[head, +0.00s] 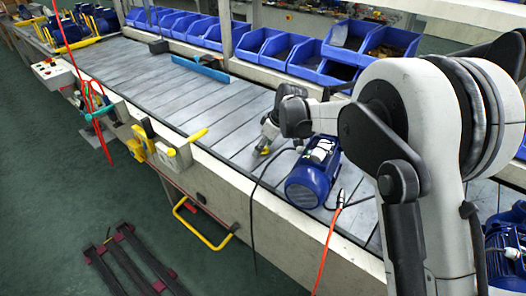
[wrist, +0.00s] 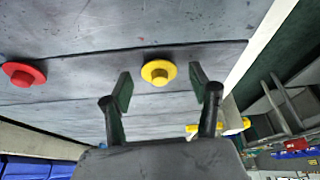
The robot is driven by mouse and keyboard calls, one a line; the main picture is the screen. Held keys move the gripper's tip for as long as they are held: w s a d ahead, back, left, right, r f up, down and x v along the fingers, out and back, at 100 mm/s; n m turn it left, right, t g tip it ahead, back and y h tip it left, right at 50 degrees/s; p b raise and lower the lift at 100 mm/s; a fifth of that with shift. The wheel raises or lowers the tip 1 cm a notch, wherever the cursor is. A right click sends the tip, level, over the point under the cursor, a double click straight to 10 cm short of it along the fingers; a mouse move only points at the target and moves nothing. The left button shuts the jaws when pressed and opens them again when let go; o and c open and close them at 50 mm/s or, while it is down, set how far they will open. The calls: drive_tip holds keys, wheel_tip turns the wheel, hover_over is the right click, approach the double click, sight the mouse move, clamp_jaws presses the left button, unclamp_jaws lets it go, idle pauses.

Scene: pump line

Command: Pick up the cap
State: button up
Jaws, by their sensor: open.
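A yellow cap (wrist: 158,72), round with a wide brim, lies on the grey slatted line surface. In the wrist view it shows between and just beyond the two fingertips of my gripper (wrist: 165,92), apart from both fingers. My gripper is open and empty. A red cap (wrist: 24,74) of similar shape lies to the left, outside the fingers. In the head view my gripper (head: 268,138) points down at the line, with a bit of the yellow cap (head: 264,151) showing below it. The red cap cannot be made out there.
A blue motor (head: 313,178) stands on the line close to the right of my gripper, with a black cable and an orange cable nearby. Blue bins (head: 270,50) line the back. A blue angled piece (head: 201,68) lies further left. The line between is mostly clear.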

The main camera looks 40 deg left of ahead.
drive_tip(key=c, duration=0.8)
drive_tip(key=shift+r, duration=0.15)
